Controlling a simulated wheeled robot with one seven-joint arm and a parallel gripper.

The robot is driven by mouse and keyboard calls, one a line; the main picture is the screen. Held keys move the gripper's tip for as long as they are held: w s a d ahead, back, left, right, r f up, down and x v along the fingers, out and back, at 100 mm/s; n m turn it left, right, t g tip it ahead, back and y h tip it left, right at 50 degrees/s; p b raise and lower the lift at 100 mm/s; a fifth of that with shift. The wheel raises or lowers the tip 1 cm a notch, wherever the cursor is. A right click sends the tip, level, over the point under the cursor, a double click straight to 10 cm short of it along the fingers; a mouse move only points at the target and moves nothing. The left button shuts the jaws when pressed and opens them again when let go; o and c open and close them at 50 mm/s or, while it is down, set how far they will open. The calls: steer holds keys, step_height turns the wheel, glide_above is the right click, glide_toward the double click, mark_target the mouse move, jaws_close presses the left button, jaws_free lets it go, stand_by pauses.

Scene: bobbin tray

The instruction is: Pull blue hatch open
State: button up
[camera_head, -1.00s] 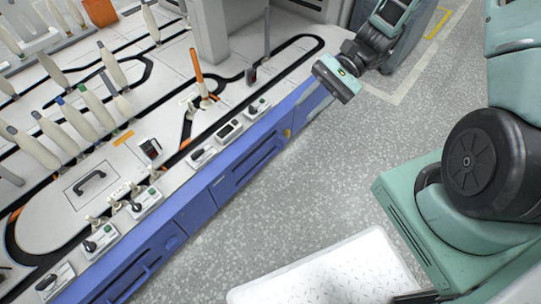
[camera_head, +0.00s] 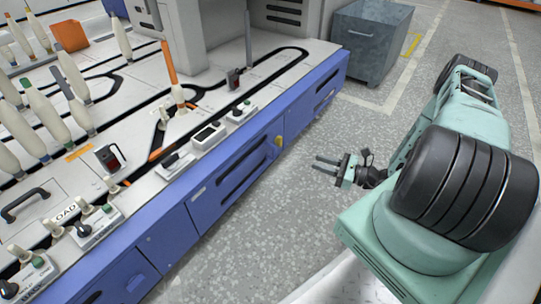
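The blue front (camera_head: 190,215) of the machine runs diagonally from the lower left to the upper right. It is split into several flat panels, and I cannot tell for sure which is the hatch. One panel (camera_head: 232,178) has long dark slots and a yellow piece (camera_head: 279,141) near its right end. All visible panels look closed and flush. My gripper (camera_head: 315,163) is in the open floor area to the right of the blue front. Its two fingers are apart, point left towards the blue front, and hold nothing. It is clear of the panels.
The white machine top (camera_head: 285,65) carries switch boxes (camera_head: 208,136), bobbins (camera_head: 72,75), an orange-topped post (camera_head: 170,65) and a black handle (camera_head: 24,204). A grey bin (camera_head: 370,45) stands at the back right. Speckled floor (camera_head: 235,235) is free between the blue front and my base.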

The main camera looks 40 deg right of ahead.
mark_target(275, 149)
steer(key=shift+b+x, duration=3.9)
steer(key=shift+x, duration=4.5)
steer(key=shift+a+r, duration=0.1)
steer(key=shift+r, duration=0.05)
steer(key=shift+s, duration=0.1)
jaws_close()
